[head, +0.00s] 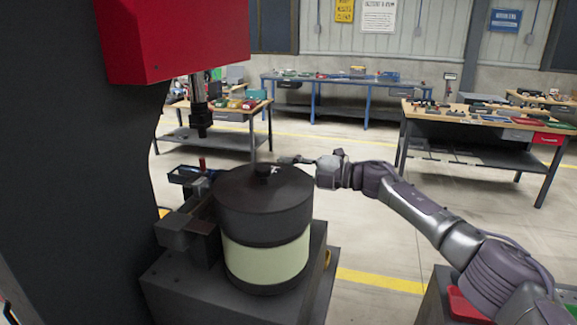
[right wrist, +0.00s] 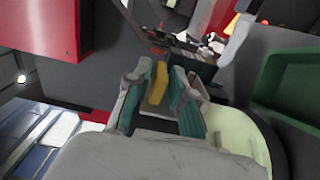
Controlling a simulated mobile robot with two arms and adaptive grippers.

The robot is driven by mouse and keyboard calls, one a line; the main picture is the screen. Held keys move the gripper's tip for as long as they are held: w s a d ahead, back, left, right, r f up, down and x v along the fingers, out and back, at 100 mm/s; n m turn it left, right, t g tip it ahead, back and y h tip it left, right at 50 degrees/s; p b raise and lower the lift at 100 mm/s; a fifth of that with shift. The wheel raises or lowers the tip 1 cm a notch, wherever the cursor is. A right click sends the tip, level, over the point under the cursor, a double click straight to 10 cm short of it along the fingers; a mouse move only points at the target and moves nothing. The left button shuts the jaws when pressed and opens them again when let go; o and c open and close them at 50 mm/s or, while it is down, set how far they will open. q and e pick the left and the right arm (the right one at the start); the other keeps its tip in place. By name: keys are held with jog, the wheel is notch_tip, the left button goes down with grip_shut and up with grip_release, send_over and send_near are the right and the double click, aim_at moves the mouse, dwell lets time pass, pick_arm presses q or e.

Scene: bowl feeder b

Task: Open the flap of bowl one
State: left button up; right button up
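Bowl one appears to be the round feeder drum with a dark lid (head: 252,190) and a cream band (head: 266,258). It stands upright on a dark base in the head view. A small dark knob (head: 264,169) is on top of the lid. I cannot make out the flap. My right gripper (head: 287,160) reaches in from the right at the lid's far edge, near the knob. In the right wrist view its teal-padded fingers (right wrist: 158,103) are apart. A yellow piece (right wrist: 159,83) shows between or beyond them; contact is unclear. My left gripper is not in view.
A red-headed machine (head: 175,45) with a dark column stands at the left. A blue bin (head: 185,174) is behind the drum. A green tray (right wrist: 286,85) is at the right in the wrist view. Workbenches (head: 490,116) stand at the back, with open floor between.

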jog(key=shift+c, duration=0.3)
grip_shut()
jog(key=shift+w+d+f+m, duration=0.15)
jog(key=shift+w+m, duration=0.2)
jog(key=shift+m, duration=0.8)
jog(key=shift+w+d+f+m, duration=0.1)
jog(key=shift+w+d+m, duration=0.2)
jog(key=shift+m, duration=0.8)
jog(key=shift+w+d+f+m, duration=0.1)
jog(key=shift+w+m, duration=0.3)
jog(key=shift+m, duration=0.75)
jog(key=shift+o, duration=0.3)
grip_release()
